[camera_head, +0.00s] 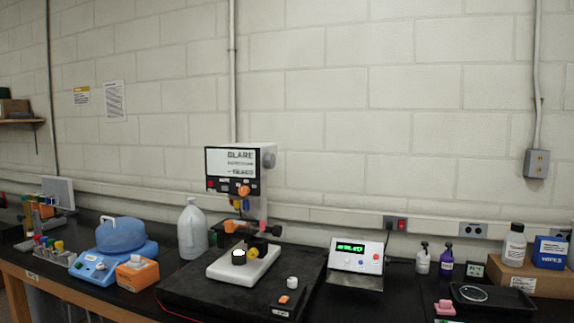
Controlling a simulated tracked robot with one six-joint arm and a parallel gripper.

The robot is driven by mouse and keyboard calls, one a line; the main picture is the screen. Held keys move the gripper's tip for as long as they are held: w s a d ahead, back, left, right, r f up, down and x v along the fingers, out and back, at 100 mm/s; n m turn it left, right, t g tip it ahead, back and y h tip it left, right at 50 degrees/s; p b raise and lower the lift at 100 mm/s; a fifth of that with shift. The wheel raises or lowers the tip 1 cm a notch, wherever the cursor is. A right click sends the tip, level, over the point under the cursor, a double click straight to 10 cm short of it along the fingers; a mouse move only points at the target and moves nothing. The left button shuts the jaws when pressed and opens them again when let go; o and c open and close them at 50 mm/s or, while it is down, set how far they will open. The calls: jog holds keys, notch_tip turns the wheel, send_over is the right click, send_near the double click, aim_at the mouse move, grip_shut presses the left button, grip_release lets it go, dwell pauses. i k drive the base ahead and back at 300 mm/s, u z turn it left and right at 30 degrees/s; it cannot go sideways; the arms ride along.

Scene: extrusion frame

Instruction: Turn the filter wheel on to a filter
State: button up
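A bench instrument stands on a black board (195,289) in the middle of the table. Its upright head has a screen (230,162) that reads "GLARE" over smaller lines I cannot read surely. A grey round knob (269,160) is on the head's right side, and an orange knob (244,191) is at its lower front. Below the head is a dark horizontal part with an orange end (229,227); I cannot tell which part is the filter wheel. A dark cylinder with a bright white top (239,257) stands on the white base (262,266). My gripper is not in view.
A box with a green display (352,247) stands right of the board. A blue lab device (122,250), an orange box (137,273) and a white jug (192,230) stand left. Small bottles (422,259) and a black tray (492,298) are at right. A small white knob (292,283) is on the board.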

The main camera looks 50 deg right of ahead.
aim_at(270, 159)
jog(key=u, duration=0.05)
jog(key=k, duration=0.4)
jog(key=z, duration=1.25)
jog(key=i, duration=1)
jog(key=u, duration=0.9)
